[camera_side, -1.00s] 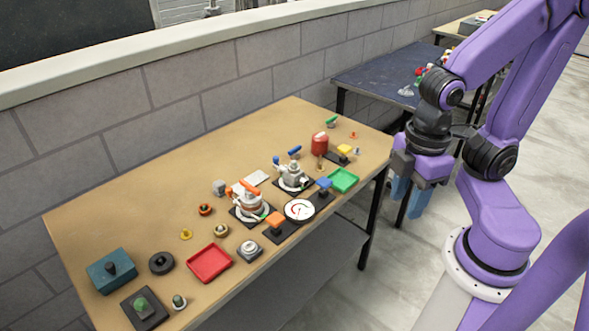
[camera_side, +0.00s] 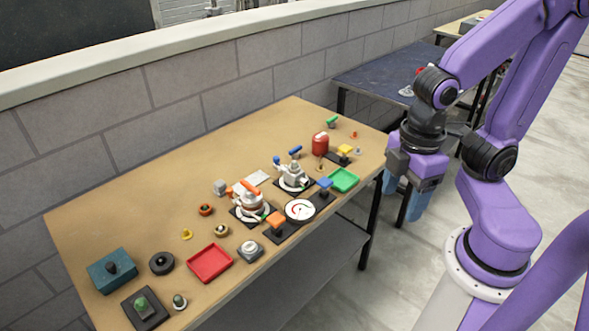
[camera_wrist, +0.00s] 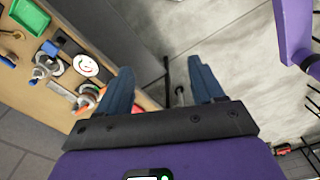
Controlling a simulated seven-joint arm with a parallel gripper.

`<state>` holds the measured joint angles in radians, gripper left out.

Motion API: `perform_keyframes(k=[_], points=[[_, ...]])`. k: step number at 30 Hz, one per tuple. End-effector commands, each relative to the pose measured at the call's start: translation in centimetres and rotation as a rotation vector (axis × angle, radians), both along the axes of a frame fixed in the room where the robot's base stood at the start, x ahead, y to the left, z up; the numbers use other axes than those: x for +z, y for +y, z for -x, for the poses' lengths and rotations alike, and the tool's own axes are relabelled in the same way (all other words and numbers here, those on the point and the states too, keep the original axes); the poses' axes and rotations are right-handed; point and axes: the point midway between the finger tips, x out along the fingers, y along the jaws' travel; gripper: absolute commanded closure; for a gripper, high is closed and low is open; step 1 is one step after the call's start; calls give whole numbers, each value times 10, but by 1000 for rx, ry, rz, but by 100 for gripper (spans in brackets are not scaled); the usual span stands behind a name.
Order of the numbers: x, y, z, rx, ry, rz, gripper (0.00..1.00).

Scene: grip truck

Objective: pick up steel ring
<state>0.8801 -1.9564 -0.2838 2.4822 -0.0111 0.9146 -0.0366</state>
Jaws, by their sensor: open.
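My gripper (camera_side: 404,200) hangs open and empty off the right end of the wooden table, above the floor. Its two blue fingers are spread apart, with nothing between them in the wrist view (camera_wrist: 160,72). I cannot tell for certain which part is the steel ring. A silvery round part on a grey square base (camera_side: 249,249) sits near the table's front edge, right of the red tray.
The wooden table (camera_side: 130,205) is crowded along its front with a red tray (camera_side: 209,263), a green tray (camera_side: 343,180), a white dial (camera_side: 299,210) and several small fixtures. A teal box (camera_side: 112,270) stands at the left. The table's back strip is clear. A brick wall runs behind.

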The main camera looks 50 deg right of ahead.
Motion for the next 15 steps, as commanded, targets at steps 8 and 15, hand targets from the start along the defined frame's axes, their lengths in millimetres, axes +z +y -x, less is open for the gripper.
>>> perform_keyframes(k=[8, 15], points=[[4, 20, -81, 173, -60, 74, 33], [2, 24, -165, 357, -89, 170, 33]])
